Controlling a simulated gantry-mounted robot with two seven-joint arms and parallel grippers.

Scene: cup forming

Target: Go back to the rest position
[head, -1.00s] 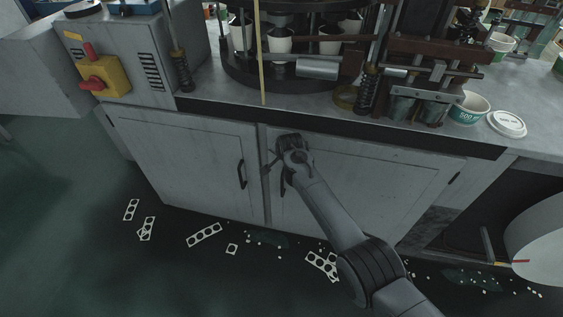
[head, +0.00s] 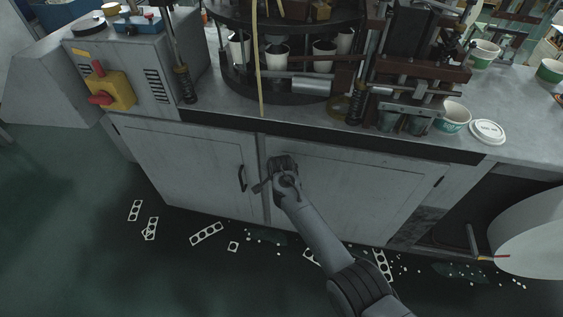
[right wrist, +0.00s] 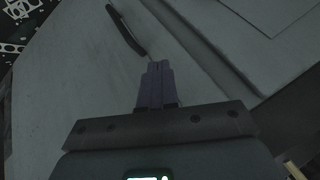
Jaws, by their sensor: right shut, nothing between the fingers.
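My right arm comes in from the lower right in the head view, and its gripper (head: 262,186) is in front of the grey cabinet doors below the machine. In the right wrist view the gripper fingers (right wrist: 155,84) are together with nothing between them. The black handle of the left cabinet door (head: 242,178) is just left of the gripper; a dark handle (right wrist: 126,30) also shows beyond the fingertips in the right wrist view. I cannot tell the exact gap to the doors. My left gripper is not in view.
The cup forming machine (head: 290,60) stands on the grey worktop above the doors. A yellow and red switch box (head: 108,90) is at the left. A paper cup (head: 453,117) and a white lid (head: 488,131) stand at the right. A large white roll (head: 535,235) is at lower right. Punched paper scraps (head: 207,234) litter the floor.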

